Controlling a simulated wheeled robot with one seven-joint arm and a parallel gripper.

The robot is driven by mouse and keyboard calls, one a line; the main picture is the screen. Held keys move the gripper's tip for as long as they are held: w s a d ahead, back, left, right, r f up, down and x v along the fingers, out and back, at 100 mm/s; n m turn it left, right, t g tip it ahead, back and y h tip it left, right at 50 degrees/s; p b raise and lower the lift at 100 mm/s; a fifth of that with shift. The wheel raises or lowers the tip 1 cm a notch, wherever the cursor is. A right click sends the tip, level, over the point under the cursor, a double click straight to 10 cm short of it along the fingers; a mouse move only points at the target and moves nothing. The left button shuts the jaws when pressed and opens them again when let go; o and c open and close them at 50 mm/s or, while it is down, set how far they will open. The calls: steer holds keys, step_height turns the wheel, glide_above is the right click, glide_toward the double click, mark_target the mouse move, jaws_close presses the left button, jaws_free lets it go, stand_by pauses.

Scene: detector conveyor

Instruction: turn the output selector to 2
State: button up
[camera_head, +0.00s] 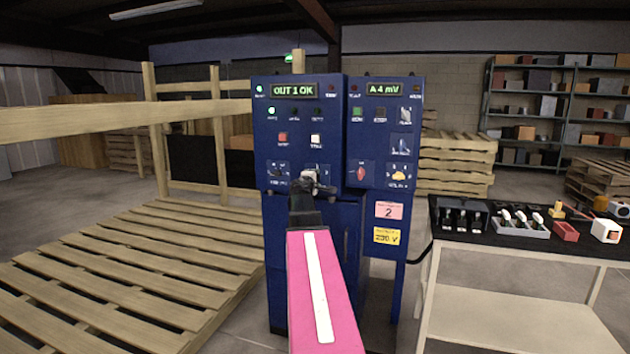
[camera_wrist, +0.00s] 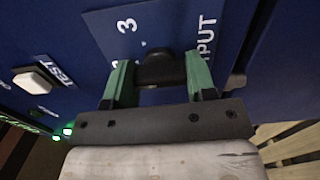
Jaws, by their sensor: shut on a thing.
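The output selector (camera_wrist: 160,70) is a dark knob on the blue panel, in the wrist view. A "3" and letters ending in "PUT" are printed around it. My gripper (camera_wrist: 157,64) has its green fingers on either side of the knob and is shut on it. In the head view my gripper (camera_head: 314,182) is at the lower part of the left blue cabinet (camera_head: 262,140) and hides the knob there. The cabinet's display (camera_head: 292,90) reads "OUT 1 OK". The knob's pointer position cannot be made out.
A white TEST button (camera_wrist: 35,80) is left of the knob in the wrist view. The right cabinet section (camera_head: 370,135) has a red knob (camera_head: 361,174) and a yellow one (camera_head: 399,173). A black-topped table (camera_head: 520,245) stands right; a wooden pallet (camera_head: 130,270) lies left.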

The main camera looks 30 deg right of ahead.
steer(key=shift+m, duration=0.3)
steer(key=o, duration=0.9)
steer(key=shift+o, duration=0.2)
steer(key=shift+s+a, duration=0.1)
steer(key=v, duration=1)
steer(key=shift+s+a, duration=0.15)
steer(key=shift+s, duration=0.1)
